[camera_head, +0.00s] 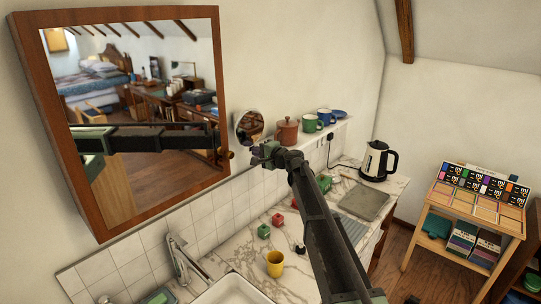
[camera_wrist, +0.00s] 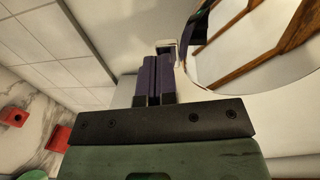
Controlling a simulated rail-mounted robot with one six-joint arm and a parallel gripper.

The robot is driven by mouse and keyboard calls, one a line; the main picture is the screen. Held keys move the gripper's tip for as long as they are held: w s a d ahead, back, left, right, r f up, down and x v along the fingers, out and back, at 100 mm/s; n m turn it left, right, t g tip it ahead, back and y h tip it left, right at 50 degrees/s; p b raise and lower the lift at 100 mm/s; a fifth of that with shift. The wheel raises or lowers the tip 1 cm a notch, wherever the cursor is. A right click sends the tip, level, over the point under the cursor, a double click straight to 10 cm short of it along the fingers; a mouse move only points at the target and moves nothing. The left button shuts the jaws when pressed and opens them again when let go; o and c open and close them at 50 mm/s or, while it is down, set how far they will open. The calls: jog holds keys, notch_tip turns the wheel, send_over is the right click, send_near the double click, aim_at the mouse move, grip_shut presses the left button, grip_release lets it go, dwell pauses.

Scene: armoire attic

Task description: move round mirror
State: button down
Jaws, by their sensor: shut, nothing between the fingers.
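The small round mirror (camera_head: 250,125) is at the wall, just right of the big framed mirror and left of the shelf with mugs. In the wrist view the round mirror (camera_wrist: 255,45) fills the upper right and reflects wooden beams. My gripper (camera_head: 256,156) is close below the mirror's lower edge in the head view. In the wrist view my gripper (camera_wrist: 158,62) has its purple fingers together, with nothing between them. A small pale bracket (camera_wrist: 167,47) shows just beyond the fingertips, beside the mirror's edge. I cannot tell whether the fingers touch either.
A big wood-framed mirror (camera_head: 222,130) hangs left. A shelf (camera_head: 335,130) with mugs and a red pot (camera_head: 287,133) is to the right. Below are a marble counter (camera_head: 235,255), tap (camera_head: 180,260), yellow mug (camera_head: 275,264) and kettle (camera_head: 376,162).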

jog(key=f+v, duration=0.2)
jog(key=v, duration=1.2)
jog(key=s+d+f+n+g+h+b, duration=0.2)
jog(key=s+f, duration=0.6)
jog(key=s, duration=0.4)
jog(key=s+d+f+n+g+h+b, duration=0.3)
jog(key=s+d+f+g+h+b, duration=0.2)
jog(key=s+f, duration=0.4)
jog(key=s+d+f+n+g+h+b, duration=0.3)
jog(key=s+f, duration=0.6)
jog(key=s, duration=0.8)
jog(key=shift+d+g+h+b, duration=0.4)
jog(key=shift+g+h+b, duration=0.25)
jog(key=shift+h, duration=0.55)
